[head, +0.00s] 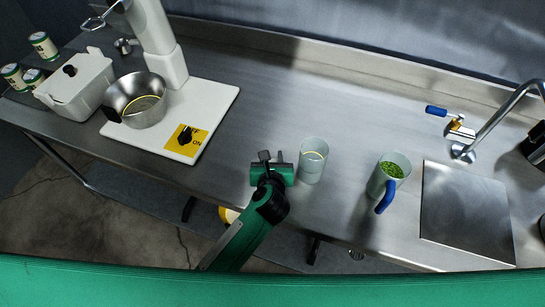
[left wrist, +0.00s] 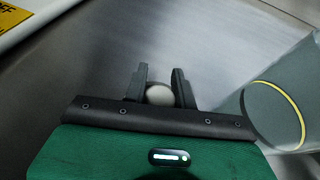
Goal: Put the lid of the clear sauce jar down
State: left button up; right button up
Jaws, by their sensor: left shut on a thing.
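The clear sauce jar (head: 312,161) stands upright on the steel counter near its front edge, with a thin yellow ring showing. The jar also fills the right side of the left wrist view (left wrist: 272,112). My left gripper (head: 270,157) is just left of the jar, apart from it, over the counter's front part. In the left wrist view, its fingers (left wrist: 160,88) are shut on a pale round knob (left wrist: 158,95), taken to be the lid's. The rest of the lid is hidden. I cannot tell how high it is held. My right gripper is out of view.
A cup with green filling and a blue handle (head: 390,176) stands right of the jar, before a sink cover (head: 465,212) and tap. A white appliance base (head: 215,104) with a metal pot (head: 137,100) is at left. The counter behind the jar is clear.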

pick_arm(q)
jog(key=shift+f, duration=0.4)
jog(key=o, duration=0.9)
jog(key=shift+r, duration=0.1)
jog(key=shift+o, duration=0.2)
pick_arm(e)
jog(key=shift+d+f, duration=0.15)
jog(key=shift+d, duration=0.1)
pick_arm(q)
jog(key=shift+r, duration=0.3)
jog(key=b+v, duration=0.1)
jog(key=v, duration=1)
jog(key=shift+r+b, duration=0.15)
jog(key=shift+b, duration=0.25)
jog(key=shift+s+r, duration=0.25)
jog(key=shift+s, duration=0.2)
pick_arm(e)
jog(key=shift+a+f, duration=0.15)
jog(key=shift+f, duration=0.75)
